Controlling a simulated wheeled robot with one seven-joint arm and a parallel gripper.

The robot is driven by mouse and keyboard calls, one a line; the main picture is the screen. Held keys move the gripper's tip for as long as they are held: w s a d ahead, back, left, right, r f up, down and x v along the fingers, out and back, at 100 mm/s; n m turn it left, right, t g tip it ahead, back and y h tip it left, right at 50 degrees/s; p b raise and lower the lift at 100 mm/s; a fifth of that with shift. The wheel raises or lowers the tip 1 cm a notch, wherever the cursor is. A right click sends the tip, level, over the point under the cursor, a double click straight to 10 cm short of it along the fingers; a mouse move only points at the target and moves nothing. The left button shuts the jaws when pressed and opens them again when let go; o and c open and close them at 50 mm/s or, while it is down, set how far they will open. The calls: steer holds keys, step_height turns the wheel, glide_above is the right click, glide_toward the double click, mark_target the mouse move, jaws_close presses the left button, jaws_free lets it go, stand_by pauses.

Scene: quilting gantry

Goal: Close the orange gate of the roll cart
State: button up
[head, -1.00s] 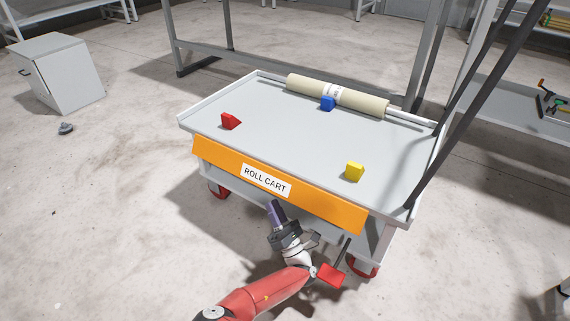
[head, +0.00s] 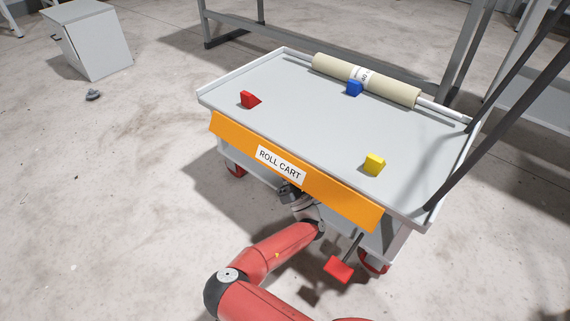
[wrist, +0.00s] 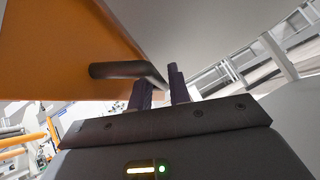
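The orange gate (head: 325,186), labelled ROLL CART, hangs along the front edge of the grey roll cart (head: 305,110). It slopes outward and down from the deck, leaving that edge without an upright wall. My gripper is beneath the gate's lower edge in the head view, its fingers hidden by the panel. In the wrist view my gripper (wrist: 159,88) has two dark purple fingers standing apart, with nothing clearly held. A dark bent bar (wrist: 120,70) lies just beyond the fingers, in front of the orange gate (wrist: 60,50); I cannot tell whether they touch it.
A red pedal (head: 339,270) sticks out low at the front right. Floor to the left is mostly clear.

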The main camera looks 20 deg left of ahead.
jaws_close()
